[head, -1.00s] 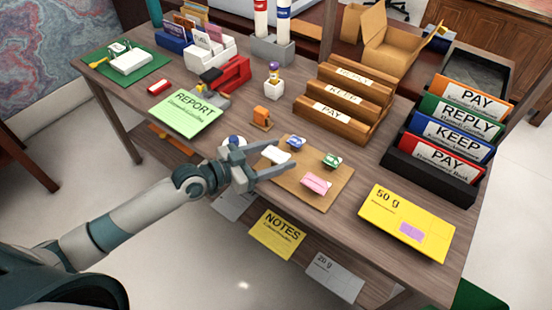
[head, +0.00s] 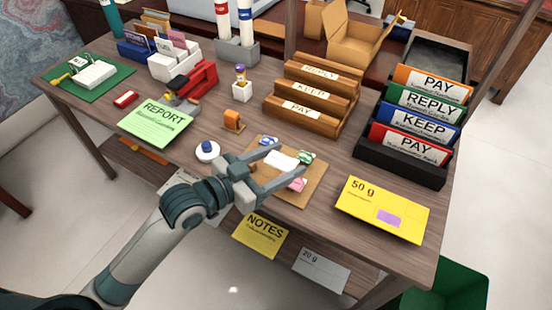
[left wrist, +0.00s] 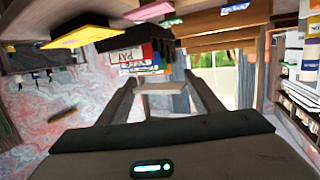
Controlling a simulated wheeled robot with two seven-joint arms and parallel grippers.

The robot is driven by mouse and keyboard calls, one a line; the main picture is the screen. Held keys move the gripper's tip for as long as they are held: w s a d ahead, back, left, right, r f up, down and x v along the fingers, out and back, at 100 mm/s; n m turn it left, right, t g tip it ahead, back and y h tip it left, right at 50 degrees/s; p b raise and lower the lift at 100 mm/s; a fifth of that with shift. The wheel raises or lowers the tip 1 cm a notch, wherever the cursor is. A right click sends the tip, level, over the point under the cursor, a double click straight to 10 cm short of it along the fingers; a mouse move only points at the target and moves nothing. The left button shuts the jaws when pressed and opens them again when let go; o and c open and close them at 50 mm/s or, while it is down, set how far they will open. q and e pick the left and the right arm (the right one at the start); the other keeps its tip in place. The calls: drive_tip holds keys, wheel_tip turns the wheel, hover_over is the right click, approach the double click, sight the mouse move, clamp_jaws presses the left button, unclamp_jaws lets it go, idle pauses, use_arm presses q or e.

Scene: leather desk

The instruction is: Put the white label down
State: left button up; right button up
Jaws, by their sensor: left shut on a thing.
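My left gripper (head: 296,161) is over the brown board (head: 309,196) near the front edge of the desk. It is shut on the white label (head: 282,161), which spans the gap between the two fingers. The label also shows as a pale strip between the fingers in the left wrist view (left wrist: 161,88). A blue clip-like piece (head: 267,142), a green one (head: 306,157) and a pink one (head: 298,184) are on the board, partly behind the fingers. I cannot tell how high the label is above the board. My right gripper is not in view.
A yellow 50 g envelope (head: 385,207) lies right of the board. An orange block (head: 233,120) and a white-and-blue round piece (head: 208,150) stand left. Wooden racks (head: 318,95) and a black file holder (head: 400,163) stand behind. Bare desk shows between board and envelope.

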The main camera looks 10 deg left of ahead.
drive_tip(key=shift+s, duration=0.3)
use_arm(q)
drive_tip(key=shift+w+r, duration=0.1)
idle(0.3)
drive_tip(key=shift+w+a+r, duration=0.2)
drive_tip(key=shift+w+r, duration=0.1)
drive_tip(key=shift+r, duration=0.1)
drive_tip(key=w+a+r+n+t+y, duration=0.1)
drive_tip(key=a+r+n+t+y, duration=0.1)
drive_tip(key=a+n+y, duration=0.2)
drive_tip(key=w+a+r+n+t+y, duration=0.2)
drive_tip(key=a+n+y, duration=0.2)
drive_tip(key=a, duration=0.5)
drive_tip(key=y, duration=0.2)
drive_tip(key=shift+w+a+r+y, duration=0.15)
drive_tip(key=shift+a+r+y, duration=0.05)
drive_tip(key=shift+y, duration=0.1)
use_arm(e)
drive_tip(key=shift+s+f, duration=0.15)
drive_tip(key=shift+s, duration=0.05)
